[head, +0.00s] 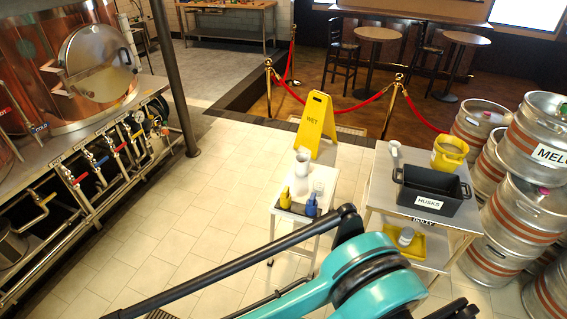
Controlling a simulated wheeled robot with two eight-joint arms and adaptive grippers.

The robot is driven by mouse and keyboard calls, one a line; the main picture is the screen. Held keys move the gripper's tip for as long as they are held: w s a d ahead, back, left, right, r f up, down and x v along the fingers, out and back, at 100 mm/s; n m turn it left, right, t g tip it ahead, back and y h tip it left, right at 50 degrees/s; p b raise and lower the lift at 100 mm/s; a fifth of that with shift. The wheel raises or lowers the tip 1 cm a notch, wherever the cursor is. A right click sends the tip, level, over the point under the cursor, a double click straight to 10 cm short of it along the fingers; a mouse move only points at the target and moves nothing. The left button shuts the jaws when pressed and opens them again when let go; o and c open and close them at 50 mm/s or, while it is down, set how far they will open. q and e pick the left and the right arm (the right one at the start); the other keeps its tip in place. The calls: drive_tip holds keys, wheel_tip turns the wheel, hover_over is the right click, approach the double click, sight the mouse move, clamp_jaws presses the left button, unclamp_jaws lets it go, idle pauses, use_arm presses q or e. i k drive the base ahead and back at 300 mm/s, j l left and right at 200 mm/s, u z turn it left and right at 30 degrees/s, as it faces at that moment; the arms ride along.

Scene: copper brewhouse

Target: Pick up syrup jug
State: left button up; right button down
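No vessel in view carries a readable syrup label, so I cannot tell for sure which one is the syrup jug. A white jug-like vessel (302,181) stands upright on the small white cart (285,213) in the middle of the head view. A white vessel (394,152) also stands at the back left of the larger steel cart (382,185), and a yellow bucket-like vessel (450,152) at its back right. My teal arm crosses the bottom middle, in front of the small cart. Neither gripper can be made out.
A yellow bottle (285,198) and a blue bottle (311,206) share the small cart. A black husks bin (432,190) sits on the larger cart. A yellow wet-floor sign (317,124) stands behind. Stacked kegs (520,190) crowd the right. Tiled floor (200,225) is clear at left.

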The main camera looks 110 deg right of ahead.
sight(303, 164)
drive_tip(key=z, duration=3.85)
